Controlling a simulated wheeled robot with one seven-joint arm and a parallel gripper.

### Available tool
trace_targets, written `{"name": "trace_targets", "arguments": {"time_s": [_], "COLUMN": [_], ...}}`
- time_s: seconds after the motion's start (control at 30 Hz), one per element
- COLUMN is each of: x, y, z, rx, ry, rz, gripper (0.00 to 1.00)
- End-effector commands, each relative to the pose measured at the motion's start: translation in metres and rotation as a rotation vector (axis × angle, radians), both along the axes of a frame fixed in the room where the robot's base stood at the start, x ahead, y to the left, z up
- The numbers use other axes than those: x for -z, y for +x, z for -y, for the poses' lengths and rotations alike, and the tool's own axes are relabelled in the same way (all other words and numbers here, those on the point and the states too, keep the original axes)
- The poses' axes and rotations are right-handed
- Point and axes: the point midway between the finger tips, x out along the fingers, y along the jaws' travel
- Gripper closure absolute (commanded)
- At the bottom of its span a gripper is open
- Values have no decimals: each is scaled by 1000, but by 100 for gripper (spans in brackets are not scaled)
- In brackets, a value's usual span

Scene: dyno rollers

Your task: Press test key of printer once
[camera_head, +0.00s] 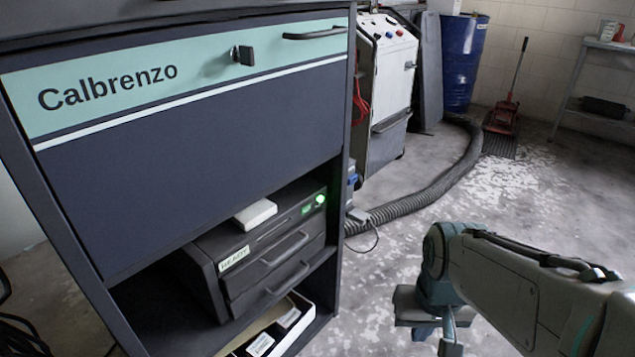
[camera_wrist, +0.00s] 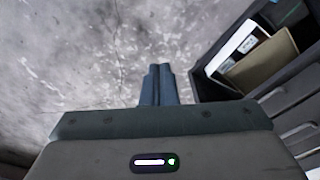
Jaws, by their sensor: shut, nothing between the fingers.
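The dark printer (camera_head: 270,250) sits on the lower open shelf of the cabinet. A green-lit round key (camera_head: 320,198) shows at the upper right of its front, beside a small green label (camera_head: 306,209). My gripper (camera_head: 450,345) is to the right of the cabinet, over the floor and apart from the printer. In the wrist view its fingers (camera_wrist: 157,72) are together and empty. The key cannot be made out in the wrist view.
The Calbrenzo cabinet (camera_head: 200,150) has a closed upper panel and a side post near the printer. An open tray (camera_head: 225,350) with small boxes is below the printer. A ribbed hose (camera_head: 415,198) and a wheeled machine (camera_head: 385,90) stand behind.

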Motion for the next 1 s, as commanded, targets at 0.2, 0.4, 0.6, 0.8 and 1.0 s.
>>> {"name": "trace_targets", "arguments": {"time_s": [0.2,0.4,0.6,0.8,1.0], "x": [-13,-17,-12,-10,-16], "y": [36,98,150,185,203], "z": [6,5,-15,-54,-91], "rx": [145,396,640,897,1119], "ry": [-30,6,178,463,743], "rz": [48,160,243,237,150], "gripper": [100,100,100,100,100]}}
